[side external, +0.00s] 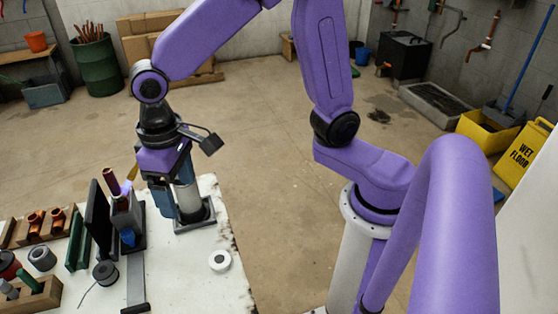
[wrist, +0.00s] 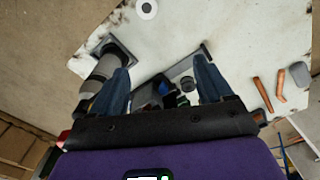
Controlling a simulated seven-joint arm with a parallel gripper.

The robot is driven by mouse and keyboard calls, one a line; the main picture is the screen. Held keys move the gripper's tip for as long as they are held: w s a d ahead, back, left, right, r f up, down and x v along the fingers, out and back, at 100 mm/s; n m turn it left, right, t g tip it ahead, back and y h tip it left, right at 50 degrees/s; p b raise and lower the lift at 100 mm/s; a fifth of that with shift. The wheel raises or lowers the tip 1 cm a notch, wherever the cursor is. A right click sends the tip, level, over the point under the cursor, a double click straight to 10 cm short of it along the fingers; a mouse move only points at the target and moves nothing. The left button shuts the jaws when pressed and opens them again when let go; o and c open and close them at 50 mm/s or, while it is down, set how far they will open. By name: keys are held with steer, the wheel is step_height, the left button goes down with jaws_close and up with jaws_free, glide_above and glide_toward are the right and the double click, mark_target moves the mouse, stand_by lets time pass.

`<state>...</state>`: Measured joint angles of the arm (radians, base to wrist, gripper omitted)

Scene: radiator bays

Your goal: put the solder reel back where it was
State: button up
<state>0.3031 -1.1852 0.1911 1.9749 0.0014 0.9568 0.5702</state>
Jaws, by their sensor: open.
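The solder reel seems to be the dark spool (side external: 105,272) with a thin wire tail, lying on the white bench top left of a long grey metal strip. In the wrist view a dark round shape (wrist: 187,84) between the fingers may be the same reel; I cannot tell for sure. My gripper (side external: 170,190) is open, pointing down above the far part of the bench, with nothing visibly held. In the wrist view its two blue fingers (wrist: 162,88) stand wide apart. A grey cylinder on a square base (side external: 188,200) stands close beside one finger.
A grey holder (side external: 125,215) with tools and a blue item stands beside my gripper, with a dark upright plate (side external: 98,218) next to it. A white roll (side external: 220,260) lies on the right. Copper fittings (side external: 35,225) and a grey ring (side external: 42,258) are at left. The bench's right side is mostly clear.

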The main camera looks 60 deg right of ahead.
steer(key=s+d+n, duration=0.9)
steer(key=s+d, duration=0.6)
steer(key=s, duration=0.2)
steer(key=shift+d+f, duration=0.15)
steer(key=shift+d, duration=0.15)
